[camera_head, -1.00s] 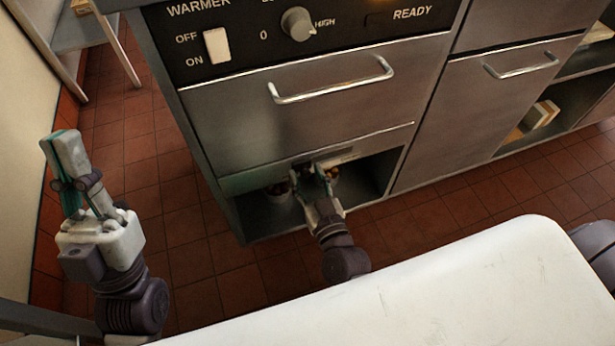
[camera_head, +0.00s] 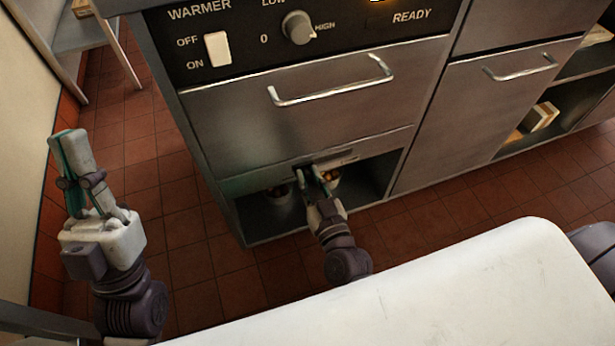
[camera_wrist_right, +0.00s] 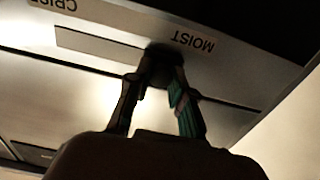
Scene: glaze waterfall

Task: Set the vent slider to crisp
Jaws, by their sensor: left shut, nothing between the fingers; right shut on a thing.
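The vent slider is a dark knob (camera_wrist_right: 160,66) on a pale slot plate (camera_wrist_right: 100,47) on the warmer's lower front, seen upside down in the right wrist view. The knob is at the plate's end beside the MOIST label (camera_wrist_right: 193,41). The CRISP label (camera_wrist_right: 57,4) is beyond the other end, partly cut off. My right gripper (camera_wrist_right: 160,84) is shut on the knob. In the head view, my right gripper (camera_head: 312,172) is at the panel below the drawer and hides the knob. My left gripper (camera_head: 68,138) is shut, empty and raised at the left, away from the warmer.
The warmer's drawer handle (camera_head: 332,82) is above my right gripper. An open bay (camera_head: 270,215) below the panel holds small containers, partly hidden. A white surface (camera_head: 430,285) fills the foreground. The floor at left is clear.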

